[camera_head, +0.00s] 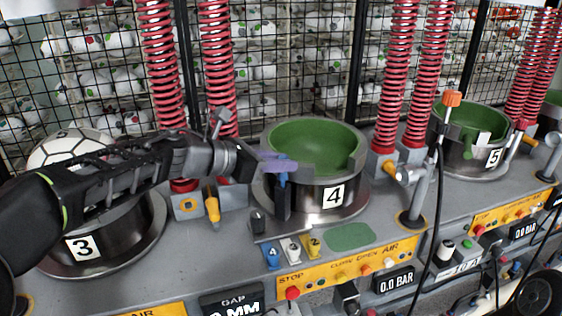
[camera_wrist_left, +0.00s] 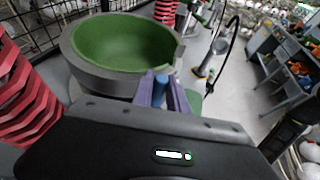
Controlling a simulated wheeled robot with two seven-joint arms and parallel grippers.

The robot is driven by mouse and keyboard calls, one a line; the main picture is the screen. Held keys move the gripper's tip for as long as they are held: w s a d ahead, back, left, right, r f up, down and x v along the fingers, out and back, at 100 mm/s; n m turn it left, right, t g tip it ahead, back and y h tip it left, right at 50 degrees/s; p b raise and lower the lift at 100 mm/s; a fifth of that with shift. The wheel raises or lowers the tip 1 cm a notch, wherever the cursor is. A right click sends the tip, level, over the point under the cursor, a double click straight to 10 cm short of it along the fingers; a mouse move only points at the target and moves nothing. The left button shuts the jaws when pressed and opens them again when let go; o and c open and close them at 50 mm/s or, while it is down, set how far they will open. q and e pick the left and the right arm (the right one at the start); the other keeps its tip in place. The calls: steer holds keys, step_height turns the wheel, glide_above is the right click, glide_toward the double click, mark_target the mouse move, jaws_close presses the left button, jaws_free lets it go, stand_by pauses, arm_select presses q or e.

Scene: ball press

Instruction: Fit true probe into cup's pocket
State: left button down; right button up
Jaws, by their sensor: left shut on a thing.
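Cup 4 (camera_head: 345,172) is a grey metal ring with a green lining. A dark upright notch (camera_head: 283,206) shows at its front-left wall; I cannot tell how deep it is. My left gripper (camera_head: 279,163), with purple fingers, is at the cup's front-left rim, shut on a blue probe (camera_head: 283,178). The probe hangs below the fingers near the top of the notch; whether it is inside cannot be told. My right gripper is not in view.
Blue, white and yellow tabs (camera_head: 292,250) stand before cup 4, beside a green patch (camera_head: 350,236). Cup 3 (camera_head: 125,235) with a ball is at left; cup 5 (camera_head: 462,155) is at right. Red springs (camera_head: 219,75) and a wire mesh stand behind.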

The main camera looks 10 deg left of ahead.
arm_select(q)
steer(key=shift+f, duration=0.15)
steer(key=shift+f+b, duration=0.5)
steer(key=shift+b, duration=0.1)
steer(key=c, duration=1.2)
jaws_free()
steer(key=shift+s+r, duration=0.1)
steer(key=shift+r, duration=0.05)
steer(key=shift+c, duration=0.2)
steer(key=shift+a, duration=0.1)
steer(key=shift+r, duration=0.1)
